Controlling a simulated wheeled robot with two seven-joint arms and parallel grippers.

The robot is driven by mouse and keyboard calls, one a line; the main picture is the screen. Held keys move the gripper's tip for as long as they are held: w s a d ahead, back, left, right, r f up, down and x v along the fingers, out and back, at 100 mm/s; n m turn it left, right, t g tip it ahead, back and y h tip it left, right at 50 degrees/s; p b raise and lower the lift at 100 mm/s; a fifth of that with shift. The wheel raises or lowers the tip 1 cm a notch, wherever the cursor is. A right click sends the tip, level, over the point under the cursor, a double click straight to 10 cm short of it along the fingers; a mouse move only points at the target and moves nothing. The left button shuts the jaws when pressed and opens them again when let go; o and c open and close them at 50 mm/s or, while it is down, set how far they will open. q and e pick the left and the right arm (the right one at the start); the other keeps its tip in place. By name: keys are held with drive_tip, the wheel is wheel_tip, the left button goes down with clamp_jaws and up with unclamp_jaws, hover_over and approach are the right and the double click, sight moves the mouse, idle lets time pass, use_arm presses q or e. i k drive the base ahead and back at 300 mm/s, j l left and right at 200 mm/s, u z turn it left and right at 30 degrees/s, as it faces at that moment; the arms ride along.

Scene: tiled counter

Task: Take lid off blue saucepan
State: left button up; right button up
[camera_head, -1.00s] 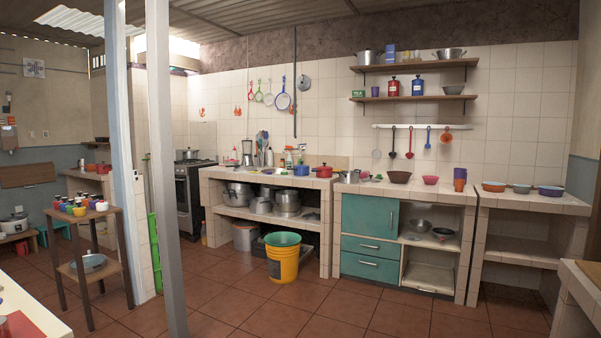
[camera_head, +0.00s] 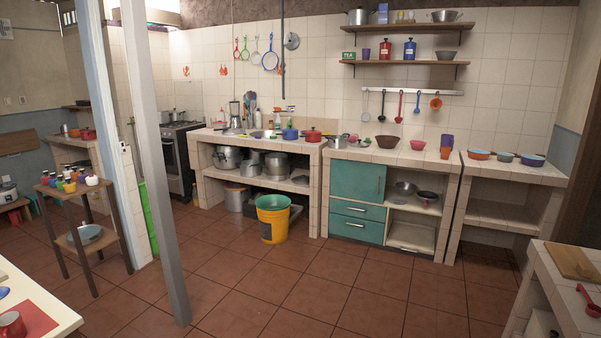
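A small blue pot (camera_head: 290,134), which looks like the blue saucepan, stands on the tiled counter (camera_head: 262,142) along the back wall, left of a red pot (camera_head: 312,136). It is far off and small, so I cannot make out its lid clearly. Another blue vessel (camera_head: 533,161), wide and low, stands on the right-hand counter (camera_head: 512,171). Neither of my grippers is in view.
A grey post (camera_head: 155,160) stands in front on the left, near a small wooden shelf stand (camera_head: 85,186) with jars. A yellow bucket (camera_head: 273,220) stands before the counter. A tiled counter with a cutting board (camera_head: 572,262) is at right. The middle floor is open.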

sight(290, 130)
drive_tip(key=i+j, duration=0.15)
drive_tip(key=i, duration=2.45)
drive_tip(key=i+j+u, duration=0.1)
drive_tip(key=i, duration=2.5)
